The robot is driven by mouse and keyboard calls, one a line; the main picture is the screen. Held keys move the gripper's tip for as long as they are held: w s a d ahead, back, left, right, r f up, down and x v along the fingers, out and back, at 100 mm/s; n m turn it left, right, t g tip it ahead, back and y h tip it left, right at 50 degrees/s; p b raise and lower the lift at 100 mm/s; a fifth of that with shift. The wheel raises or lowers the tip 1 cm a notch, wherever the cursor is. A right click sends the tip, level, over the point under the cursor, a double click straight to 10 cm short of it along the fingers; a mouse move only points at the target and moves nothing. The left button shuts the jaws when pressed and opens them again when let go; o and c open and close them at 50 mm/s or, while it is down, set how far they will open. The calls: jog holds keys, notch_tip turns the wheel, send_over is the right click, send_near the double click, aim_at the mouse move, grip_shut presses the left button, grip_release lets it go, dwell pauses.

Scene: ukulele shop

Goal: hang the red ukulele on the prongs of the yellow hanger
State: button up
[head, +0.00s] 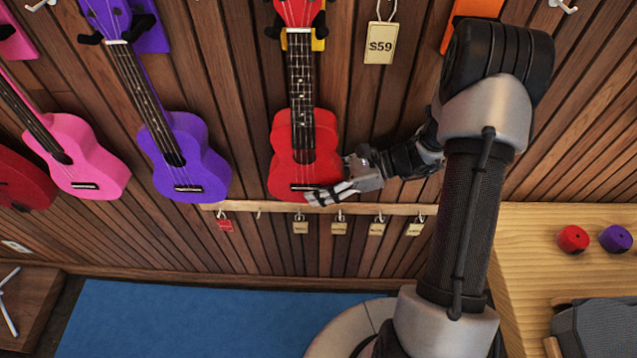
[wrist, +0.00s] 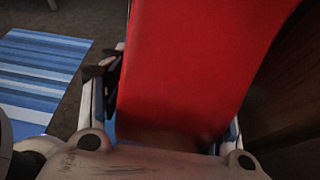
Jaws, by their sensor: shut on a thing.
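The red ukulele (head: 276,142) stands nearly upright against the wood wall, strings facing out. The top of its headstock is cut off by the head view's upper edge. I cannot tell whether the headstock rests on the prongs. My gripper (head: 326,190) is shut on the lower right of the ukulele's body. In the wrist view the red body (wrist: 195,60) fills the middle between my fingers.
A purple ukulele (head: 205,165) and a pink ukulele (head: 100,170) hang to the left. A wooden rail (head: 390,209) with several small tags runs below. A wooden counter (head: 540,270) stands at right, and a blue rug (head: 200,320) lies below.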

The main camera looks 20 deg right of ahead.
aim_at(341, 175)
jog(key=o, duration=1.9)
jog(key=shift+w+d+r, duration=0.1)
jog(key=shift+d, duration=0.05)
jog(key=shift+p+v, duration=0.5)
jog(key=shift+v, duration=0.4)
jog(key=shift+d+r, duration=0.1)
jog(key=shift+d, duration=0.05)
jog(key=shift+p+v, duration=0.5)
jog(key=shift+v, duration=0.6)
jog(key=shift+d+r, duration=0.15)
jog(key=shift+d, duration=0.3)
jog(key=v, duration=1.1)
jog(key=shift+s+a+r, duration=0.1)
jog(key=shift+s+r, duration=0.05)
jog(key=shift+s, duration=0.2)
